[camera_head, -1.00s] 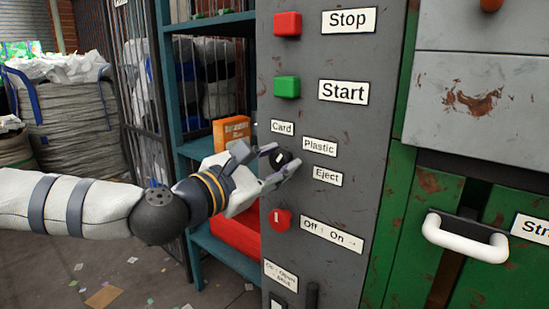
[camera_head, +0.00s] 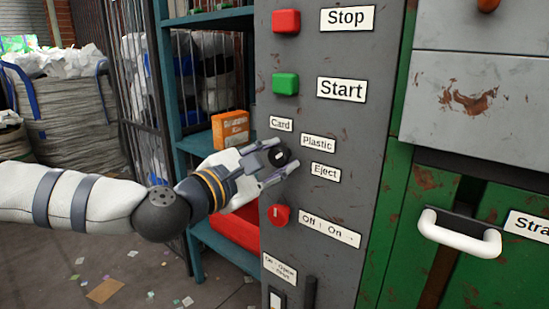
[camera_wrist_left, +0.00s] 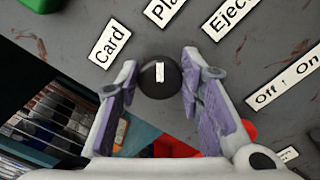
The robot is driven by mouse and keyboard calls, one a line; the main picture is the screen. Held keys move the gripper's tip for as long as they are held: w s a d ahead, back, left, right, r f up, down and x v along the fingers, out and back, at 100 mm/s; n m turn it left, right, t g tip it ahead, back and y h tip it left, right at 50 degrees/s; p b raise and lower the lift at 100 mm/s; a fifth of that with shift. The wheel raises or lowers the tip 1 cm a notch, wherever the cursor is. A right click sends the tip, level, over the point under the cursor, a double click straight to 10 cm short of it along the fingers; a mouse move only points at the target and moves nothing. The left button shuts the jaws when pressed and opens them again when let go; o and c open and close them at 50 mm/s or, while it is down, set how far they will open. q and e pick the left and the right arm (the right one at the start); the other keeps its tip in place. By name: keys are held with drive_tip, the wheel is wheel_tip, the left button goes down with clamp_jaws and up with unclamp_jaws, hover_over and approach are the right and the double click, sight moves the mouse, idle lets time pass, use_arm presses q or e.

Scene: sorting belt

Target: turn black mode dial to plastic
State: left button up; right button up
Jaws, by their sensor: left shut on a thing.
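The black mode dial (camera_head: 279,156) is on the grey control panel, beside the labels Card (camera_head: 281,124), Plastic (camera_head: 318,143) and Eject (camera_head: 325,172). It also shows in the left wrist view (camera_wrist_left: 160,85), where its white mark stands upright, roughly in line with the Plastic label (camera_wrist_left: 163,10). My left gripper (camera_head: 283,158) is at the panel, one finger on each side of the dial, and shut on it. It also shows in the left wrist view (camera_wrist_left: 158,84). My right gripper is in neither view.
A red Stop button (camera_head: 286,21) and green Start button (camera_head: 286,84) are above the dial. A red Off/On switch (camera_head: 279,215) is close below my fingers. Teal shelves (camera_head: 205,145) stand left of the panel; a white drawer handle (camera_head: 460,236) is at right.

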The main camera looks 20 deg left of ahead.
use_arm(q)
drive_tip(key=o, duration=1.1)
drive_tip(key=shift+o, duration=0.2)
drive_tip(key=v, duration=0.7)
drive_tip(key=shift+s, duration=0.25)
drive_tip(key=shift+a, duration=0.1)
